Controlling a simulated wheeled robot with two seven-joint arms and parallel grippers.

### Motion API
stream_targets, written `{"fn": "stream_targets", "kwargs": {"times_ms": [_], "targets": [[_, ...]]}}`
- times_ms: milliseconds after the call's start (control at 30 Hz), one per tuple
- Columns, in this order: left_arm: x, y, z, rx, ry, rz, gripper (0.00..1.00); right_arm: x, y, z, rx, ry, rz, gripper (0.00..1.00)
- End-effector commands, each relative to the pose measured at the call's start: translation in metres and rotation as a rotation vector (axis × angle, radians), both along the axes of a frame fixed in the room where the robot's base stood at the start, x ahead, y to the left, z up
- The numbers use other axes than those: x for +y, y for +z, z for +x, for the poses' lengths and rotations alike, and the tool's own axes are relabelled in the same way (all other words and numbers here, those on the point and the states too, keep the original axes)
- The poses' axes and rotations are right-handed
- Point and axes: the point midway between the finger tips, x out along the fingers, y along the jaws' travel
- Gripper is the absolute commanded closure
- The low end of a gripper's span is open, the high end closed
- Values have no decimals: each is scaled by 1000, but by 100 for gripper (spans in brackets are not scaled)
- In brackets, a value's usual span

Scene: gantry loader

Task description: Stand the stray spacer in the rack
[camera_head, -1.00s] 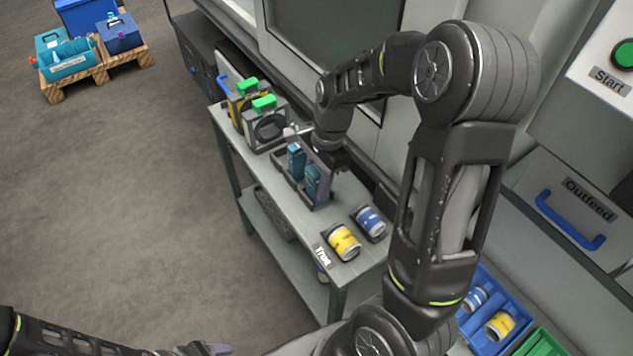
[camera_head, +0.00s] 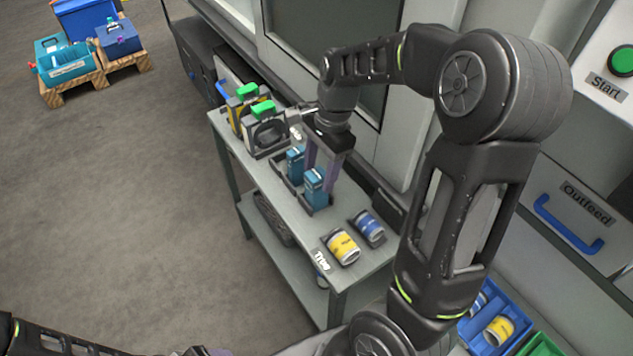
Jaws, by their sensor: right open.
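Two teal blocks, which look like the spacers, stand upright in a dark rack (camera_head: 283,183) on the bench: the rear block (camera_head: 295,164) and the front block (camera_head: 315,190). I cannot tell a separate stray spacer from these. My right gripper (camera_head: 323,172) points down just behind and right of the blocks. Its two purple fingers are apart, and I see nothing held between them. The front block partly hides the rack's right end. My left arm enters at the bottom left, and its gripper (camera_head: 205,351) is cut by the lower edge, so its jaws are unclear.
Two green-handled fixtures (camera_head: 266,132) stand at the bench's far end. A yellow can (camera_head: 343,247) and a blue can (camera_head: 369,228) lie in holders at the near end, beside a "True" label. A blue bin (camera_head: 510,325) sits at lower right.

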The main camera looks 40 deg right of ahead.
Motion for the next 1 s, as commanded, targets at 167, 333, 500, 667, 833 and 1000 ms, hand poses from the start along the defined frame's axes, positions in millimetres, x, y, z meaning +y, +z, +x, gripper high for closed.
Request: {"fn": "stream_targets", "kwargs": {"times_ms": [167, 333, 500, 667, 833, 1000], "targets": [[0, 2, 0, 0, 0, 0, 35, -7, 37, 0, -4, -1, -1, 44], [0, 2, 0, 0, 0, 0, 35, -11, 57, 0, -1, 0, -1, 44], [0, 2, 0, 0, 0, 0, 35, -12, 62, 0, 1, 0, 0, 44], [0, 2, 0, 0, 0, 0, 35, -12, 62, 0, 1, 0, 0, 44], [0, 2, 0, 0, 0, 0, 35, -12, 62, 0, 1, 0, 0, 44], [0, 2, 0, 0, 0, 0, 35, -12, 62, 0, 1, 0, 0, 44]]}}
